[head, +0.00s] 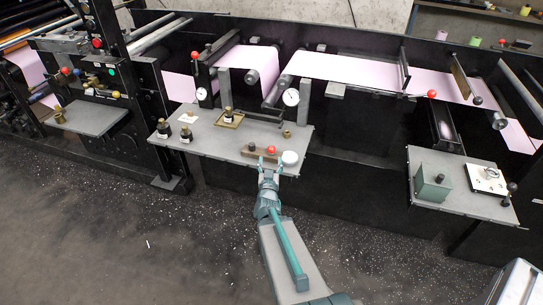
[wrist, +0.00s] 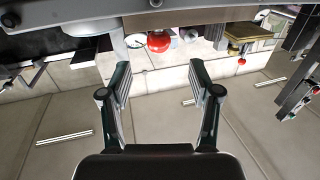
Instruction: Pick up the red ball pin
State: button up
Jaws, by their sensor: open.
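The red ball pin (head: 271,149) stands at the front edge of the grey table plate, its round red head showing beside a brown block. In the wrist view its red head (wrist: 159,41) lies just beyond the fingertips and about centred between them. My gripper (head: 270,164) is at the front edge of the plate, close to the pin, with its fingers spread. In the wrist view the gripper (wrist: 158,76) is open and nothing is between the fingers. The pin's lower part is hard to make out.
A white round piece (head: 290,158) stands close right of the pin. A black knob (head: 252,147) is close left, on the brown block (head: 248,154). Brass-and-black pieces (head: 186,134) and a tray (head: 229,119) sit farther back. The floor in front is free.

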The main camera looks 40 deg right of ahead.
aim_at(271, 152)
jog(key=shift+w+d+f+b, duration=0.3)
jog(key=shift+w+d+b, duration=0.5)
jog(key=shift+b, duration=1.85)
jog(key=shift+w+d+r+b, duration=0.2)
jog(key=shift+w+b, duration=0.05)
jog(key=shift+b, duration=0.65)
jog(key=shift+w+d+r, duration=0.1)
jog(key=shift+w, duration=0.05)
jog(key=x, duration=0.5)
jog(key=shift+d, duration=0.1)
grip_shut()
